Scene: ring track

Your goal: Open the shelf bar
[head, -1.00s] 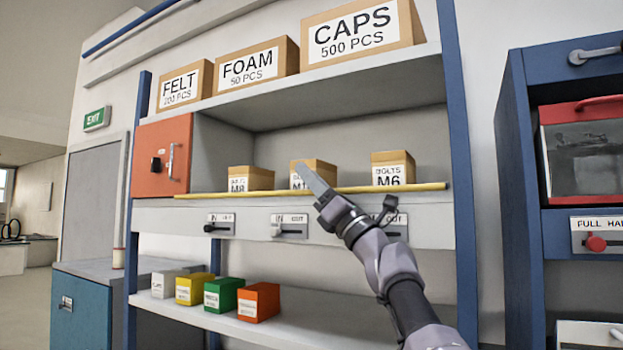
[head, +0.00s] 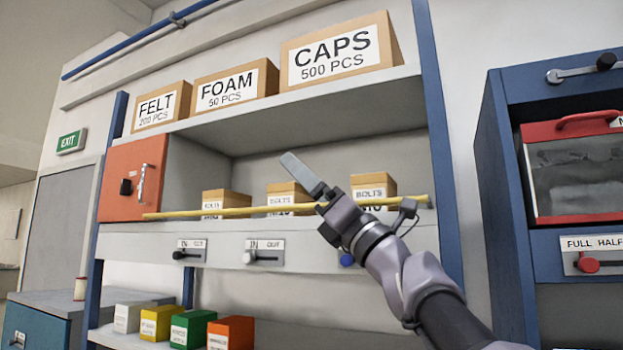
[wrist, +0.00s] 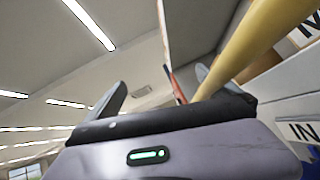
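The yellow shelf bar (head: 240,211) runs across the front of the middle shelf, from below the red box to near the right blue post. In the wrist view the bar (wrist: 255,45) slants up to the right, close to the right-hand finger. My gripper (head: 305,177) is in front of the shelf at the bar's right half. One finger shows long and points up and left above the bar; the other is mostly hidden. In the wrist view my fingers (wrist: 156,88) stand apart with nothing clearly between them. Whether a finger touches the bar cannot be told.
Several bolt boxes (head: 285,193) stand behind the bar. Below are IN/OUT sliders (head: 263,256), one partly hidden by my arm. A red box with a handle (head: 133,192) is at left. A blue cabinet (head: 502,200) stands at right. Labelled cartons (head: 338,58) sit on top.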

